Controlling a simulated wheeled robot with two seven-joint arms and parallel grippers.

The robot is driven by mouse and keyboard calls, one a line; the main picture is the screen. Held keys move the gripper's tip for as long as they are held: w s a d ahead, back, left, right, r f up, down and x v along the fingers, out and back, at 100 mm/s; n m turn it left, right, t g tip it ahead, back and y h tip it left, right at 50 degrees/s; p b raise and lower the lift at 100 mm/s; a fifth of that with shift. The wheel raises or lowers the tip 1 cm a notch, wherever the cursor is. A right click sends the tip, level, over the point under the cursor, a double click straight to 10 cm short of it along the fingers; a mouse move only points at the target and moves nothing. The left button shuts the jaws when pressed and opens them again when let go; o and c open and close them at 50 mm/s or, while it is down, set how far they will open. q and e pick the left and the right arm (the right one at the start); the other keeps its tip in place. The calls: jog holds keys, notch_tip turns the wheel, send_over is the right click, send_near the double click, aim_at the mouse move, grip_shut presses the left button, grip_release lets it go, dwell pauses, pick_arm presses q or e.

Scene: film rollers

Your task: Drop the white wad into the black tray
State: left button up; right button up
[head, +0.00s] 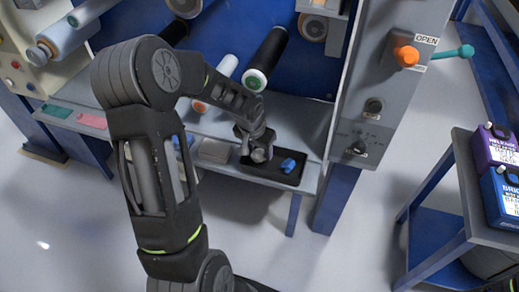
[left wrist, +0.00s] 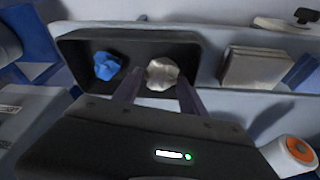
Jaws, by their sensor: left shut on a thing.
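The white wad (left wrist: 162,73) is between the fingertips of my left gripper (left wrist: 160,88) in the left wrist view. In the head view my left gripper (head: 258,152) is low over the black tray (head: 262,174), shut on the wad. The tray also shows in the left wrist view (left wrist: 190,38), with the wad inside its outline. I cannot tell whether the wad touches the tray floor. A blue wad (head: 288,165) lies in the tray beside it and shows in the left wrist view too (left wrist: 107,66). My right gripper is not in view.
The tray sits on a grey shelf (head: 228,170) below film rollers. A stack of pale pads (head: 214,150) lies left of the tray. A grey control panel (head: 370,110) stands to the right. A side table (head: 465,185) holds purple and blue boxes.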

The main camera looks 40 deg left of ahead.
pick_arm(q)
jog(key=shift+f, duration=0.2)
jog(key=o, duration=1.3)
jog(key=shift+r, duration=0.15)
jog(key=shift+r+p, duration=0.65)
jog(key=shift+p, duration=0.05)
jog(key=p+v, duration=0.1)
jog(key=v, duration=1)
jog(key=shift+s+r, duration=0.2)
jog(key=shift+r, duration=0.15)
